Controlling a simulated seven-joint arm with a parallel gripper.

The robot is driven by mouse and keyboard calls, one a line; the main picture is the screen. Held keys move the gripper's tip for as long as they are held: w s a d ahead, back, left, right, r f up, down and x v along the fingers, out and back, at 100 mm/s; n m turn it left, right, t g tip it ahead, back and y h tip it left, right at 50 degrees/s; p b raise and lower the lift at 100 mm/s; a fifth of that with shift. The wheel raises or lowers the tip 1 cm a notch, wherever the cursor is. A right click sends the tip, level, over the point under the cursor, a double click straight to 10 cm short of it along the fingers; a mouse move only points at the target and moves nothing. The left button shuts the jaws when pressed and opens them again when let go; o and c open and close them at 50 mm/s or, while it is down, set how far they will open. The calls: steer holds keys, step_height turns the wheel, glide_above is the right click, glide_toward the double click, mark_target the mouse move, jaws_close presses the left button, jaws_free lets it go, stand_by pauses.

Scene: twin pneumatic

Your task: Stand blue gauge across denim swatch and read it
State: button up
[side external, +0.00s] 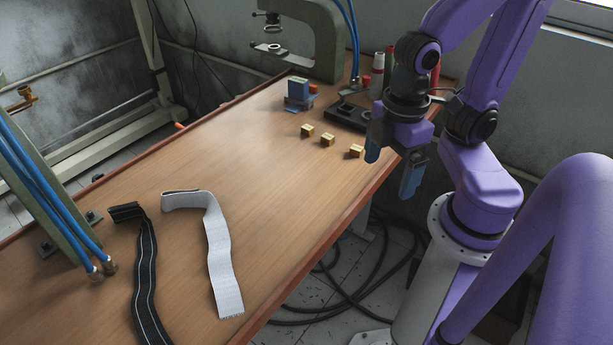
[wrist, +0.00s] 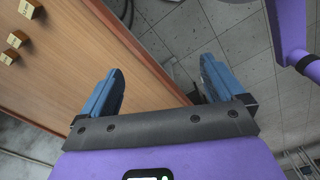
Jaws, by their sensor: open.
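My gripper (side external: 391,166) is open and empty, hanging past the right edge of the table with its blue fingers apart. In the wrist view my gripper (wrist: 160,68) has only the table edge and floor between its fingers. A small blue block (side external: 299,87) stands on a grey-blue base near the back of the table, left of my gripper and well apart from it. It may be the blue gauge, but I see no markings. I cannot tell whether its base is the denim swatch; no other piece is clearly denim.
Three brass-coloured cubes (side external: 328,140) lie near the table's right edge; they also show in the wrist view (wrist: 17,39). A black tray (side external: 347,117) is behind them. A dark strap (side external: 146,275) and a white strap (side external: 217,250) lie in front. The middle of the table is clear.

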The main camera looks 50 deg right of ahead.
steer(key=shift+o, duration=0.4)
steer(key=shift+w, duration=0.1)
steer(key=w+d+r+m+t, duration=0.1)
steer(key=w+d+r+m, duration=0.15)
steer(key=w, duration=0.55)
steer(key=w+d+r+m+y, duration=0.1)
steer(key=w+r+m, duration=0.15)
steer(key=w, duration=0.45)
steer(key=w+d+r+m+t, duration=0.15)
steer(key=w+r, duration=0.25)
steer(key=w, duration=0.4)
steer(key=w+d+r+m+t, duration=0.1)
steer(key=w+d+r+m, duration=0.15)
steer(key=d, duration=0.55)
steer(key=w+d+r+m+h, duration=0.15)
steer(key=w+d, duration=0.25)
steer(key=d, duration=0.4)
steer(key=w+d+r+m+t, duration=0.1)
steer(key=w+d+r+m, duration=0.15)
steer(key=d, duration=0.65)
steer(key=x, duration=1)
steer(key=shift+w+a, duration=0.15)
steer(key=shift+a, duration=0.1)
steer(key=shift+r, duration=0.2)
